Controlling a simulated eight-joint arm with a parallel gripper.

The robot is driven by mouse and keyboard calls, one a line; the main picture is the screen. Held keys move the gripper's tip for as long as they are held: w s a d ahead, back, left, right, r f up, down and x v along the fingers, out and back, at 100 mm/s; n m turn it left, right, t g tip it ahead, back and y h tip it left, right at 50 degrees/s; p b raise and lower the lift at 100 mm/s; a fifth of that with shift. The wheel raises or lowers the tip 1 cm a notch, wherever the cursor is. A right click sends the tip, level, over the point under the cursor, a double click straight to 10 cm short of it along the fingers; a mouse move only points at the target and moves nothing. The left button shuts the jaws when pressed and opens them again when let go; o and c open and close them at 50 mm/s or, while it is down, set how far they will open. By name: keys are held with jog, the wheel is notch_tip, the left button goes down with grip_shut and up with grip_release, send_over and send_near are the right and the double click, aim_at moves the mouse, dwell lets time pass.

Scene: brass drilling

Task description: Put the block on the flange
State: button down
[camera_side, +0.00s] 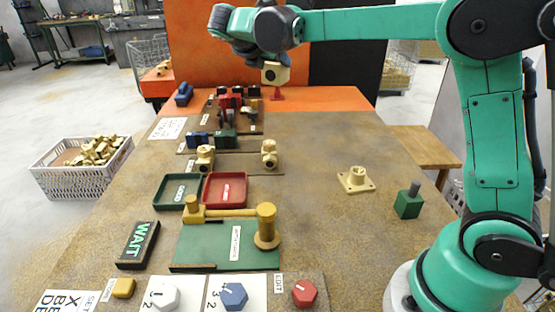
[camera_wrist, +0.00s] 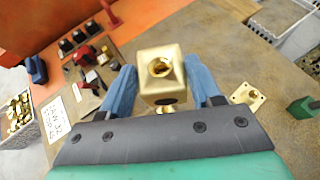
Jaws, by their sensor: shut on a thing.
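A brass block (camera_wrist: 150,88) with a round bored hole is held between the two blue fingers of my gripper (camera_wrist: 162,82) in the wrist view. In the side view the block (camera_side: 276,74) hangs under my gripper (camera_side: 262,62), high above the far part of the bench. The flange (camera_side: 356,180), a pale brass square plate with a raised round collar, lies on the bench to the right of centre. It also shows in the wrist view (camera_wrist: 247,96), right of the fingers. The block is well apart from the flange.
A green block with a grey peg (camera_side: 408,203) stands right of the flange. Green (camera_side: 176,192) and red (camera_side: 225,190) trays, brass valves (camera_side: 269,155) and a yellow-handled fixture (camera_side: 235,212) occupy the left and middle. The bench around the flange is clear.

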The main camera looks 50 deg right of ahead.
jog(key=s+d+r+m+g, duration=0.1)
jog(key=s+d+m+g, duration=0.3)
jog(key=s, duration=0.4)
jog(key=m+g, duration=0.4)
send_over(352, 172)
notch_tip(352, 172, down, 19)
jog(key=shift+r, duration=0.2)
jog(key=shift+f, duration=0.1)
jog(key=shift+c, duration=0.8)
grip_release()
